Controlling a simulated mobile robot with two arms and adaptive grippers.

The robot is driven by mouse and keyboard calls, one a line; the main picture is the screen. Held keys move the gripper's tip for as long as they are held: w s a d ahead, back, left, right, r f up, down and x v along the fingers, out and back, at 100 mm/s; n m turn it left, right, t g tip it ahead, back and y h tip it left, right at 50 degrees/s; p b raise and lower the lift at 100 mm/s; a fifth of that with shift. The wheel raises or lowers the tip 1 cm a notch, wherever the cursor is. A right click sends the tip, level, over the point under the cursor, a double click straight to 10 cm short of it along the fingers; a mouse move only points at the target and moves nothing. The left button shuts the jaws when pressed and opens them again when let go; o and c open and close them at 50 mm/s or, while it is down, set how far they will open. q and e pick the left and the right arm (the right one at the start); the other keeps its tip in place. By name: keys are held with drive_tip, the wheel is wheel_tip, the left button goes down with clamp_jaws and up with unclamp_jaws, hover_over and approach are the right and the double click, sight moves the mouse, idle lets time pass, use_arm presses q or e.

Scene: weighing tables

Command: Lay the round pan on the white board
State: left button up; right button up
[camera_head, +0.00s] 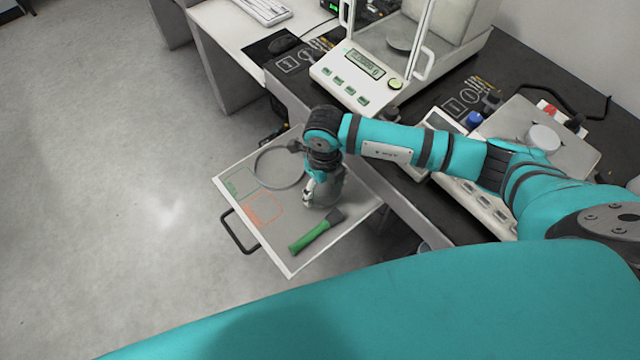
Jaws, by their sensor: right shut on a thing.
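The white board (274,262) is a pale panel with a black pull handle at its front edge, jutting out below the dark bench. Green and orange outlines are drawn on it. The round pan (281,187), grey with a thin rim, appears over the far left part of the board. I cannot tell whether it touches the board. My right gripper (309,198) points down over the board at the pan's right edge and is shut, apparently on that edge. The gripper hides the contact. My left gripper is not in view.
A green-handled tool (310,237) lies on the board's near right part. A balance (342,85) with glass doors stands on the bench behind. A second device with a square plate (510,122) stands at right, under my arm. Open floor lies left.

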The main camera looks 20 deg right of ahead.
sight(321, 188)
drive_tip(key=shift+w, duration=0.75)
drive_tip(key=shift+w+f+p, duration=0.2)
drive_tip(key=shift+f+p, duration=0.2)
drive_tip(key=shift+f, duration=1.5)
drive_tip(key=shift+f, duration=0.2)
drive_tip(key=o, duration=1.1)
drive_tip(key=shift+r, duration=0.1)
drive_tip(key=shift+o, duration=0.2)
wheel_tip(321, 188, up, 12)
drive_tip(key=shift+r+b, duration=0.15)
drive_tip(key=shift+b, duration=0.2)
